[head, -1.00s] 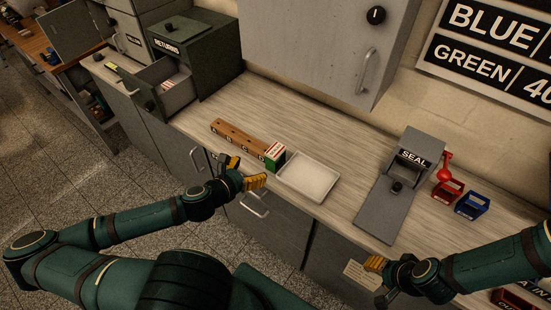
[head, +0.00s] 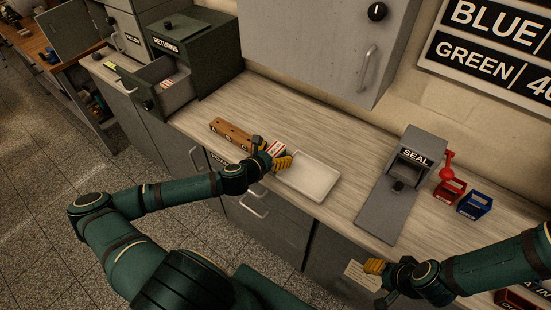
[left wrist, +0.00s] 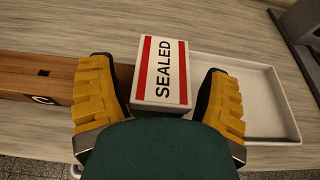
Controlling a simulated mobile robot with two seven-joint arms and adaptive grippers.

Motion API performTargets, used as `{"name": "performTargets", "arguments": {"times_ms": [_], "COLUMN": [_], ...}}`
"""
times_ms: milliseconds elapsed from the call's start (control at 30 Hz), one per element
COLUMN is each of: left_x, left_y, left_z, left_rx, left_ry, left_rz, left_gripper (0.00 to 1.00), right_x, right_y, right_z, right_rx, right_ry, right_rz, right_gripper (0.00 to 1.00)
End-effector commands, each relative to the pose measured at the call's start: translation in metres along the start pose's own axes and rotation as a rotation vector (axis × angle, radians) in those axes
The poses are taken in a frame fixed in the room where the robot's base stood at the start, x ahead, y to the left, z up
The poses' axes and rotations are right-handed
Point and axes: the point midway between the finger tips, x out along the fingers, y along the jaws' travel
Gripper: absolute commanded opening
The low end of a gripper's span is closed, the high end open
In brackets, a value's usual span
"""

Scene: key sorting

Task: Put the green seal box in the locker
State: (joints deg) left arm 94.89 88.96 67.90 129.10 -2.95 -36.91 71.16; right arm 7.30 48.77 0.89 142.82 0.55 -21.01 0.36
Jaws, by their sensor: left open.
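The seal box, with a white top, red stripes and the word SEALED, stands on the counter in the left wrist view (left wrist: 160,72) and in the head view (head: 276,148). Its green side, seen earlier, is now hidden. My left gripper (head: 272,156) is open, with one yellow finger on each side of the box; gaps show between fingers and box in the left wrist view. A grey wall cabinet (head: 310,45) with a dial and a handle has its door shut; I cannot tell if it is the locker. My right gripper (head: 375,268) is at the counter's front edge, its opening unclear.
A white tray (head: 318,186) lies right of the box and a wooden key block (head: 232,134) left of it. The grey SEAL press (head: 400,190) stands right, beside red (head: 447,192) and blue (head: 474,204) holders. The RETURNS box's drawer (head: 165,88) is open.

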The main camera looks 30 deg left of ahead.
Motion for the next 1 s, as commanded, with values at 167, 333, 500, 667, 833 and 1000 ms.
{"name": "performTargets", "arguments": {"times_ms": [167,333,500,667,833,1000], "left_x": [0.002,0.002,0.002,0.002,0.002,-0.004], "left_y": [0.0,0.0,0.0,0.0,0.0,0.001], "left_z": [0.0,0.0,0.0,0.0,0.001,0.015], "left_rx": [0.0,0.0,0.0,0.0,0.0,0.003], "left_ry": [0.0,0.0,0.0,0.0,0.0,-0.001], "left_rz": [0.0,0.0,0.0,0.0,0.0,0.001], "left_gripper": [0.77,0.5,0.05,0.0,0.0,0.0], "right_x": [0.0,0.0,0.0,0.0,0.0,-0.004], "right_y": [0.0,0.0,0.0,0.0,0.0,-0.002], "right_z": [0.0,0.0,0.0,0.0,0.0,-0.002], "right_rx": [0.0,0.0,0.0,0.0,0.0,0.001], "right_ry": [-0.001,0.0,0.0,0.0,0.0,0.003], "right_rz": [0.0,0.0,0.0,0.0,0.0,0.0], "right_gripper": [0.47,0.47,0.47,0.47,0.47,0.47]}}
